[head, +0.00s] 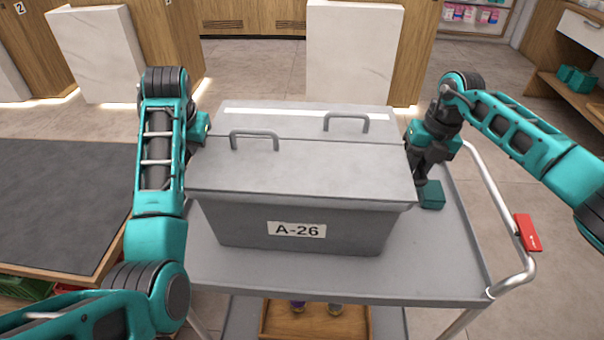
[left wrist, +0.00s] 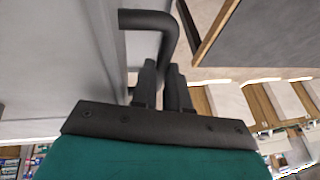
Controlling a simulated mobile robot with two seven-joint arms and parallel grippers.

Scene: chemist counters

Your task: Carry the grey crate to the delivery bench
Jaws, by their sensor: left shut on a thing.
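The grey crate (head: 300,222) has a label reading A-26 on its front and two grey loop handles on its two-part lid. It stands level on or just above a grey cart (head: 440,262); I cannot tell which. My left gripper is at the crate's left side, mostly hidden behind my arm in the head view. In the left wrist view, its fingers (left wrist: 164,88) are shut on a dark bent handle (left wrist: 150,20) beside the crate's grey wall (left wrist: 60,70). My right gripper (head: 418,186) is at the crate's right side; its fingertips are too hidden to read.
A dark-topped wooden bench (head: 60,200) stands close on the left; no sign names it. The cart has a rail with a red tag (head: 527,232) on the right and a wooden tray (head: 315,322) below. White-and-wood counters (head: 352,55) stand behind, across open floor.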

